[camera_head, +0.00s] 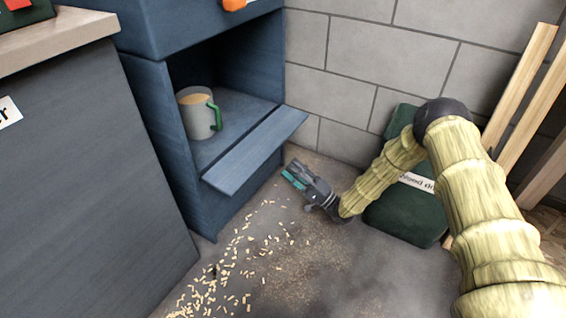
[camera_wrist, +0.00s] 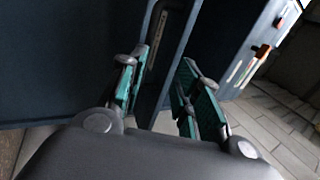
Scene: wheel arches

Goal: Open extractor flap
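A blue cabinet (camera_head: 222,215) has an open compartment. A flat blue panel (camera_head: 255,152), which looks like the extractor flap, sticks out from its front lower edge, folded down and outward. My gripper (camera_head: 292,176) is low, just right of and below the panel's right end. In the wrist view, my gripper (camera_wrist: 160,82) has its teal fingers apart, with dark blue surfaces and a panel edge (camera_wrist: 172,65) showing between and beyond them. I cannot tell whether the fingers touch the panel. A dark curved bar (camera_wrist: 157,22) shows near the left finger.
A mug with a green handle (camera_head: 197,113) stands inside the compartment. An orange knob (camera_head: 234,4) is above. Pellets (camera_head: 240,262) litter the floor. A dark green bag (camera_head: 405,212) and wooden planks (camera_head: 525,95) lean by the block wall (camera_head: 335,50). A grey counter (camera_head: 75,180) is left.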

